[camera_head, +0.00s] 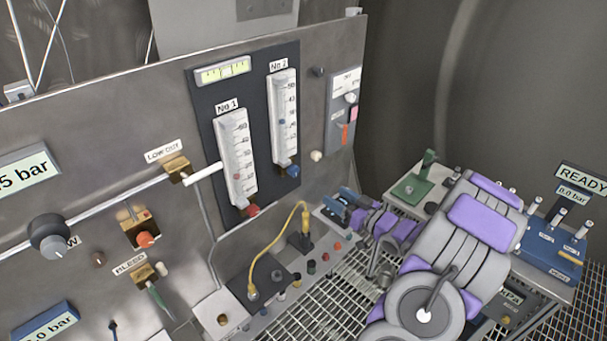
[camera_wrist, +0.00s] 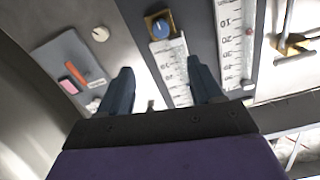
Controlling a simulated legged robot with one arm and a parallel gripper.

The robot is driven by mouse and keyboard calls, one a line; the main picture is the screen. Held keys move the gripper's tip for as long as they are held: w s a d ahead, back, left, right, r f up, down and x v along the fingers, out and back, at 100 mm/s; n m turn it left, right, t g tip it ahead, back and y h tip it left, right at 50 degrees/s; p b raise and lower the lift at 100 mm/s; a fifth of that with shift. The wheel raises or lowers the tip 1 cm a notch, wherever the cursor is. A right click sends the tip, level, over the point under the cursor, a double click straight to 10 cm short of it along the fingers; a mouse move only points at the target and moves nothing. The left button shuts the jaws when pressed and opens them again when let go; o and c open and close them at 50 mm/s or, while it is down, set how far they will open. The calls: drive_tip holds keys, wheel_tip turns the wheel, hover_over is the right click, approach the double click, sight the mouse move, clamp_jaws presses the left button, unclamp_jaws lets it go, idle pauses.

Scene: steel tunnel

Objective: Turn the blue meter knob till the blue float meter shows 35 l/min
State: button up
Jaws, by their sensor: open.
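The blue meter knob (camera_head: 289,171) sits at the foot of the No 2 float meter (camera_head: 284,125) on a dark panel. Its small blue float (camera_head: 282,122) is around the middle of the scale; the exact reading is too small to tell. My gripper (camera_head: 336,203) is open, to the lower right of the knob and apart from it. In the wrist view, the blue knob (camera_wrist: 160,27) with its white pointer line shows ahead, between and beyond the two fingers of my gripper (camera_wrist: 160,68). Nothing is between the fingers.
The No 1 meter (camera_head: 237,158) with its red knob (camera_head: 250,210) stands left of No 2. A white handle (camera_head: 203,173) sticks out beside it. A yellow cable (camera_head: 282,236) rises from the lower ledge. A switch plate (camera_head: 344,108) is at the right.

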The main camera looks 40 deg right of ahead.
sight(296, 171)
drive_tip(key=w, duration=0.5)
drive_tip(key=w+a, duration=0.1)
drive_tip(key=w, duration=1.1)
drive_tip(key=shift+w+a, duration=0.15)
drive_tip(key=shift+a, duration=0.05)
drive_tip(key=c, duration=1.1)
